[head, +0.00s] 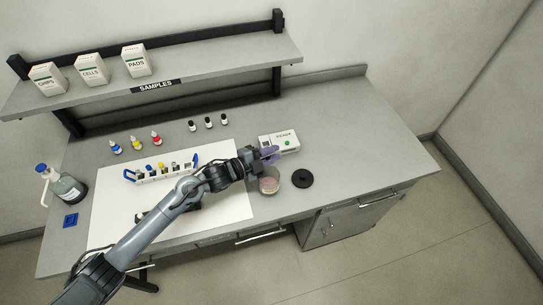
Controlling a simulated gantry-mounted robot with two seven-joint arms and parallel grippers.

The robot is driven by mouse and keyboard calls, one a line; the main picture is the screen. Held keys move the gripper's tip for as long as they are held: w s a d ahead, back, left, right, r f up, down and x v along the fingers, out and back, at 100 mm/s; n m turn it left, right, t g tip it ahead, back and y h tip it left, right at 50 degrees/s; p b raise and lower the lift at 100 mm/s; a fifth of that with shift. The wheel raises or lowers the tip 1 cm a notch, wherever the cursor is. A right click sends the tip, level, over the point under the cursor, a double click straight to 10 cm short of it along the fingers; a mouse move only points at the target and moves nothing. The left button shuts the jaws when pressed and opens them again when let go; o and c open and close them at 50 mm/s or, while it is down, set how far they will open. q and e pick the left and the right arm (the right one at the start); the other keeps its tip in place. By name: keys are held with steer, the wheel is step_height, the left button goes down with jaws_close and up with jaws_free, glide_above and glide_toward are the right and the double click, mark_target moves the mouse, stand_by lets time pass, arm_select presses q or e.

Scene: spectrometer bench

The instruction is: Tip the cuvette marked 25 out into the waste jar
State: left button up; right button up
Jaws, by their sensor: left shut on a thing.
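My left gripper (267,154) reaches in from the lower left. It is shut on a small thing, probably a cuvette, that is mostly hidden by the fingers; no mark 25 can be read. The gripper is just above and behind an open round jar (269,184) with pinkish contents, which looks like the waste jar. A black round lid (302,178) lies on the bench right of the jar. A white rack (150,179) with blue ends holds several small pieces with coloured tops, left of the gripper. My right gripper is not in view.
A white instrument (284,140) stands right behind the gripper. Several small bottles (156,138) line the back. A wash bottle (69,188) and a blue item (70,220) are at left. A white mat (230,207) lies under the arm. The bench right of the lid is clear.

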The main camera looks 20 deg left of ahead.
arm_select(q)
steer(key=m+t+b, duration=0.1)
steer(key=m+b, duration=0.2)
steer(key=b, duration=0.2)
steer(key=r+m+t+h+b, duration=0.1)
steer(key=m+b, duration=0.2)
steer(key=b, duration=0.2)
steer(key=m+t+b, duration=0.1)
steer(key=m+b, duration=0.2)
steer(key=b, duration=0.2)
steer(key=shift+w+r+h, duration=0.1)
steer(key=shift+r+h, duration=0.1)
steer(key=shift+h, duration=0.2)
stand_by(1.3)
steer(key=shift+r+m, duration=0.1)
steer(key=shift+m, duration=0.2)
stand_by(0.3)
steer(key=f+n+g+p, duration=0.1)
steer(key=n+g+p, duration=0.1)
steer(key=n+p, duration=0.2)
steer(key=f+n+g+p, duration=0.1)
steer(key=n+p, duration=0.4)
steer(key=p, duration=0.6)
steer(key=s+f+n+g+p, duration=0.1)
steer(key=n+g+p, duration=0.2)
steer(key=n+p, duration=0.2)
steer(key=shift+s+d+f+y+p, duration=0.1)
steer(key=shift+d+f+y+p, duration=0.3)
steer(key=shift+p, duration=1)
